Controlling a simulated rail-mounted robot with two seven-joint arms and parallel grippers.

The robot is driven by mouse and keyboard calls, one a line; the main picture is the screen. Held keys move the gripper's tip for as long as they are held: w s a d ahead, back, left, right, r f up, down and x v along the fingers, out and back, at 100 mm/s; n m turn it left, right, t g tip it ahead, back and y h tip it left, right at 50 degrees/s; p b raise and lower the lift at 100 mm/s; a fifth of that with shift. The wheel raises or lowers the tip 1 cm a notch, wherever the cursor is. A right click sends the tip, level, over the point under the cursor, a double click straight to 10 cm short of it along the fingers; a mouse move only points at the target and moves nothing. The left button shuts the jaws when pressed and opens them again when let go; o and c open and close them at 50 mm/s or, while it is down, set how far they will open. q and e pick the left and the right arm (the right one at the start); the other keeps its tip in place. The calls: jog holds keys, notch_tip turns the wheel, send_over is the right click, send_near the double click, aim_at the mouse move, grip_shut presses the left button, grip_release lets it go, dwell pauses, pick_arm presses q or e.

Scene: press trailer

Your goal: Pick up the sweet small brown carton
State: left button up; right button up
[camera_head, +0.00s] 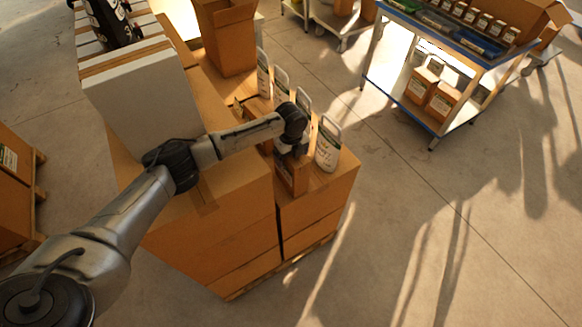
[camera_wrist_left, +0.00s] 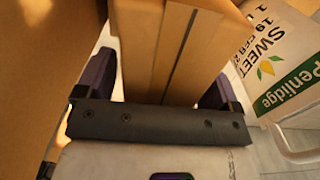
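A small brown carton (camera_head: 291,176) stands at the near edge of the brown box stack, among white labelled packs. My left gripper (camera_head: 291,150) is over its top and partly hides it. In the left wrist view the carton (camera_wrist_left: 158,45), with a tape strip, lies between the two dark fingers of my left gripper (camera_wrist_left: 160,90). The fingers lie close along its sides; whether they press on it I cannot tell. No label reading sweet shows on the carton's visible faces. My right gripper is not in view.
A white pack with a handle (camera_head: 327,147) stands right beside the carton; its label (camera_wrist_left: 285,80) reads "SWEET" and "Penlidge". Several similar packs stand behind. Large brown boxes (camera_head: 235,210) and a pale box (camera_head: 145,105) are at left. A trolley (camera_head: 450,60) stands back right; the floor between is clear.

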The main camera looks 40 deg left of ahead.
pick_arm(q)
jog(key=shift+r, duration=0.1)
grip_shut()
dwell(0.7)
